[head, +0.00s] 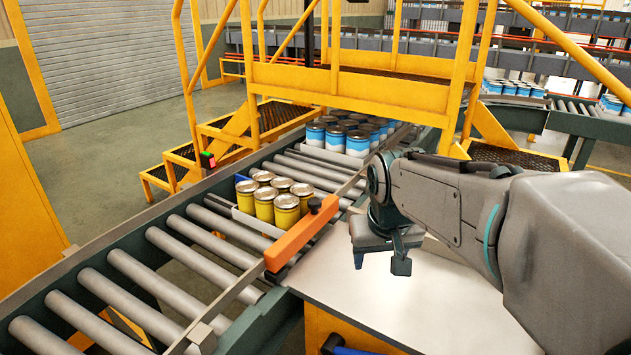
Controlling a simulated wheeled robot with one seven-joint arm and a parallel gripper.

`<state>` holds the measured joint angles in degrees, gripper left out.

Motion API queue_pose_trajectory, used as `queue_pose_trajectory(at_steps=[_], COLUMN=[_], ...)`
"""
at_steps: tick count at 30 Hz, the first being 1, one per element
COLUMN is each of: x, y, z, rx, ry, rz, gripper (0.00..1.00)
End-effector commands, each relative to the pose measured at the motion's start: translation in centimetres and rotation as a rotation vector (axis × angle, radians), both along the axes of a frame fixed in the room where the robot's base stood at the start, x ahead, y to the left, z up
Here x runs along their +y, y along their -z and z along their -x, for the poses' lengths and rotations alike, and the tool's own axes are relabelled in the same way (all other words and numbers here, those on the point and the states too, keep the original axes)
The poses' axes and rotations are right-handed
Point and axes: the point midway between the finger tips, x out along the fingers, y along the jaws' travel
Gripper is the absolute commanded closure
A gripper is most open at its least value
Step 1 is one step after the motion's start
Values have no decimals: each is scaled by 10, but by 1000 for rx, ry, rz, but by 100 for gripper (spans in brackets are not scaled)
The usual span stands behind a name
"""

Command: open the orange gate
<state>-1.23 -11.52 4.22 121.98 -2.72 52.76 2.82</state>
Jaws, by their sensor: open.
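The orange gate (303,234) is a long bar at the near edge of the roller conveyor, slanting from lower left to upper right. A dark knob (314,205) stands on its top edge near the right end. Yellow cans (275,203) in a tray sit on the rollers just behind it. My gripper (380,264) is to the right of the gate, above the white table, pointing down and apart from the gate. It is open, with nothing seen between its fingers.
Blue and white cans (348,140) stand farther along the conveyor (178,258), under a yellow stair platform (350,85). The white table top (370,305) is clear below my gripper. A metal guide rail (232,296) runs along the near conveyor side. A blue object (345,347) shows at the bottom edge.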

Motion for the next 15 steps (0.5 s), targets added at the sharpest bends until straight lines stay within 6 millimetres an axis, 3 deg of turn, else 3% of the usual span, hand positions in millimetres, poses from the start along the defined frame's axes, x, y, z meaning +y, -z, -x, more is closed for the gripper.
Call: queue_pose_trajectory(at_steps=[1,6,15], x=[7,33,83], y=[-13,-40,-65], z=[-22,-91,-193], rx=[-5,-31,-73], ry=[-14,-58,-121], rz=[3,1,-33], gripper=[43,43,43])
